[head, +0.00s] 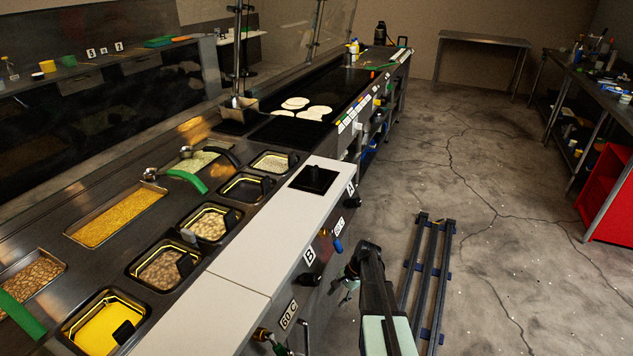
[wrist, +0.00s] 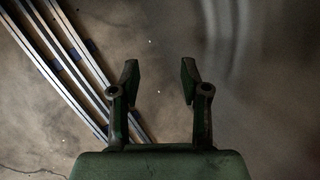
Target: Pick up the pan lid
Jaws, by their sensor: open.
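A black square piece with a small raised knob, which looks like the pan lid (head: 314,180), lies flat on the white counter (head: 268,228) near its far end. My gripper (head: 349,287) hangs beside the counter's right front side, over the floor, lower in the picture than the lid and apart from it. In the wrist view my gripper (wrist: 159,75) has its two fingers spread with nothing between them, only grey floor behind. The lid does not show in the wrist view.
Sunken pans of food, one a yellow pan (head: 97,325), line the counter's left. A griddle (head: 325,88) with tortillas is beyond. Knobs and a spray-like handle (head: 336,245) stick out from the front. Floor rails (head: 428,270) run at right; the floor beyond is open.

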